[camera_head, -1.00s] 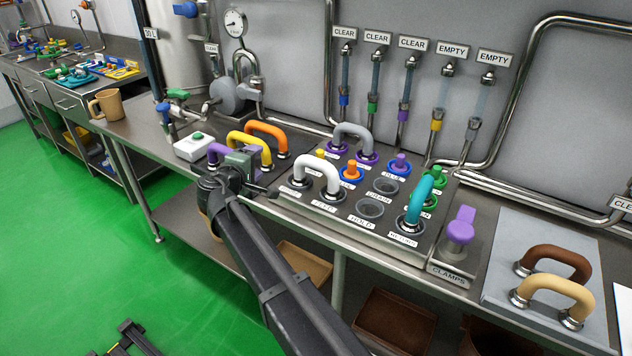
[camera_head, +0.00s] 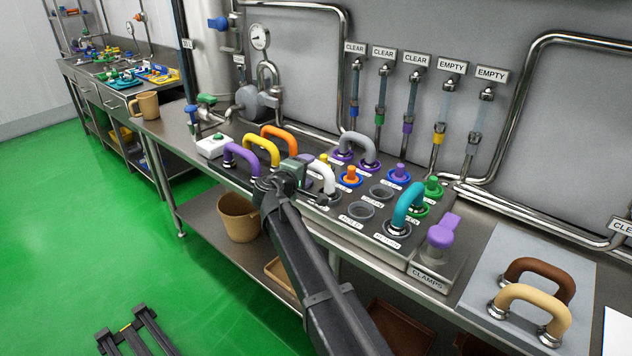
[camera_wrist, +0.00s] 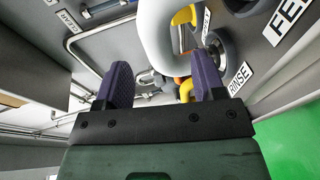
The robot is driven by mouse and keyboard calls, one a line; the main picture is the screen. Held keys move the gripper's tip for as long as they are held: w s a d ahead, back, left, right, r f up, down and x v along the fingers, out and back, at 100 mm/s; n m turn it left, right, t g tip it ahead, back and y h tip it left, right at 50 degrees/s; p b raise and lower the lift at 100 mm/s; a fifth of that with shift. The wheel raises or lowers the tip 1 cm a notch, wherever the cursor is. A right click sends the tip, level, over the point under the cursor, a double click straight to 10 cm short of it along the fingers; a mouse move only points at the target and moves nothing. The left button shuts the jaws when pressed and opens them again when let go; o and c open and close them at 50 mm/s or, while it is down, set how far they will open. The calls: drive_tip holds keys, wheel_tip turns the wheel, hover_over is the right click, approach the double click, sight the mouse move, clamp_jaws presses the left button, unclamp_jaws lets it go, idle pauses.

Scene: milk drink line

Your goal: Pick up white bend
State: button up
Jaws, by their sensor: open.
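The white bend (camera_head: 324,177) stands upright on the grey port panel, partly hidden behind my gripper in the head view. In the wrist view the white bend (camera_wrist: 158,38) looms large just ahead, its tube lying across the gap between my fingers. A label reading RINSE is close to it. My gripper (camera_wrist: 160,80) is open, with two purple fingers apart and nothing held between them. In the head view my gripper (camera_head: 308,170) is at the left side of the white bend. Whether a finger touches it, I cannot tell.
Purple (camera_head: 242,157), yellow (camera_head: 262,149) and orange (camera_head: 280,138) bends stand close on the left. A grey bend (camera_head: 357,146) is behind, a teal bend (camera_head: 407,206) to the right. Brown (camera_head: 540,277) and cream (camera_head: 535,305) bends rest on a plate (camera_head: 500,245) further right.

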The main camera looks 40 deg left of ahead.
sight(312, 166)
drive_tip(key=x, duration=0.5)
drive_tip(key=shift+w+b, duration=0.35)
drive_tip(key=shift+b, duration=0.05)
drive_tip(key=shift+s, duration=0.1)
clamp_jaws()
